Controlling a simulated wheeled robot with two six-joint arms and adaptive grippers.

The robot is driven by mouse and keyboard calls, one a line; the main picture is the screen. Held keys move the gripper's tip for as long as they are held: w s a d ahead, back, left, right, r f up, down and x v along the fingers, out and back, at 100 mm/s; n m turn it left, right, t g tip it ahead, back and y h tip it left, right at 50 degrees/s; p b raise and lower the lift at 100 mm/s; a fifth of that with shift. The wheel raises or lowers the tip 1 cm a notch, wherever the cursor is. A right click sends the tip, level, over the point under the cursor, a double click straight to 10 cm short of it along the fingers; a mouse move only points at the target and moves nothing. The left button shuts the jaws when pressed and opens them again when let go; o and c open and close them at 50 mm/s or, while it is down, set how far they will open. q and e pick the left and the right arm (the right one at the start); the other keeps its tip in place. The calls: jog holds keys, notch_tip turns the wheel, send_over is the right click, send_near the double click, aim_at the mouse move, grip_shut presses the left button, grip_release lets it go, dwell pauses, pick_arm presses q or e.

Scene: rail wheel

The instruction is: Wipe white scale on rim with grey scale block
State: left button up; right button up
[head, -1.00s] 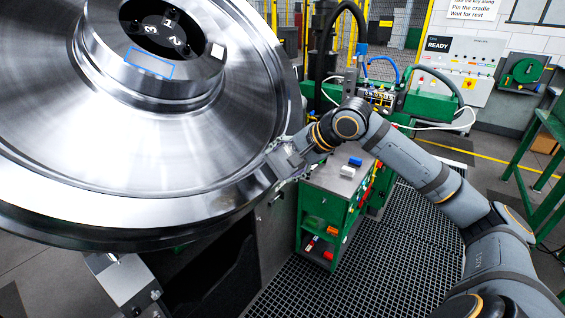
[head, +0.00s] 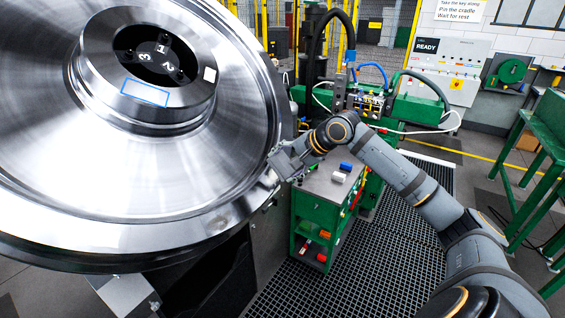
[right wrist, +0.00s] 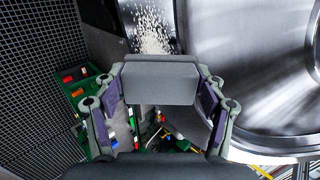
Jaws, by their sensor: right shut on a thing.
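The big shiny steel wheel (head: 110,190) fills the left of the head view. My right gripper (head: 277,168) is at its right edge, beside the rim. In the right wrist view my right gripper (right wrist: 160,95) is shut on the grey scale block (right wrist: 160,84), which spans between its two fingers. White scale (right wrist: 152,28) shows as a speckled patch on the rim (right wrist: 185,30), just beyond the block. Whether the block touches the rim cannot be told. The scale cannot be made out in the head view. My left gripper is not in view.
A green cabinet (head: 309,220) with blue, white and red pieces on top and in its shelves stands below my right arm. A green machine with hoses (head: 411,107) stands behind. Dark grating (head: 380,260) covers the floor. A green table frame (head: 530,170) is at right.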

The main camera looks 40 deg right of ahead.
jog(key=shift+w+d+r+p, duration=0.2)
jog(key=shift+w+d, duration=0.2)
jog(key=shift+d, duration=0.15)
jog(key=shift+w+d+r+p, duration=0.1)
jog(key=shift+w+d+p, duration=0.1)
jog(key=shift+w+d, duration=0.45)
jog(key=shift+d, duration=0.35)
